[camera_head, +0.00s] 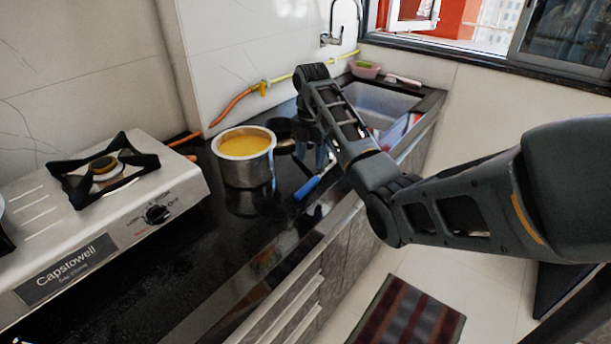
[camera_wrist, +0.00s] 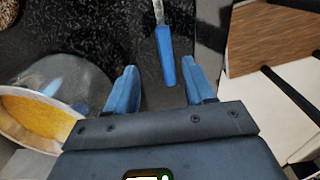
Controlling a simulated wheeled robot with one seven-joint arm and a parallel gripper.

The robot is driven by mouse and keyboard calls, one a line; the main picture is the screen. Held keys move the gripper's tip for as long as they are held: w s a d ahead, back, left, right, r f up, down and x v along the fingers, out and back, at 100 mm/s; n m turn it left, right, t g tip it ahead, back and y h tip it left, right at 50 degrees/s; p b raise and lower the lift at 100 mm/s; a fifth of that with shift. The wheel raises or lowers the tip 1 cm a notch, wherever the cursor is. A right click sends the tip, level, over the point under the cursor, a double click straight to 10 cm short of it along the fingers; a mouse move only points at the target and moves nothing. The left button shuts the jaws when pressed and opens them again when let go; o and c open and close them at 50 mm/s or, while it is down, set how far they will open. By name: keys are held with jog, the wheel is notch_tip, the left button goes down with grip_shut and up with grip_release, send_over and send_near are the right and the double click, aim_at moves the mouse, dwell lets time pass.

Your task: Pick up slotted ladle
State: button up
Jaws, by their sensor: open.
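A utensil with a blue handle (camera_wrist: 165,52) and a metal shaft (camera_wrist: 158,12), likely the slotted ladle, lies on the black counter. In the wrist view its head is beyond the top edge, so I cannot see its slots. Its blue handle (camera_head: 308,187) also shows in the head view, below my gripper (camera_head: 322,157).
A metal pot of yellow food (camera_head: 246,173) stands left of my gripper. A Capstowell gas stove (camera_head: 125,215) is further left. A sink (camera_head: 378,101) is behind at the right. The dark counter (camera_head: 180,262) has free room along its front edge.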

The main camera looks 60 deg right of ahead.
aim_at(312, 181)
jog(key=f, duration=0.5)
jog(key=f+p, duration=0.1)
jog(key=f, duration=0.1)
jog(key=shift+s+a+f, duration=0.25)
jog(key=shift+s, duration=0.15)
jog(key=shift+c, duration=0.2)
grip_shut()
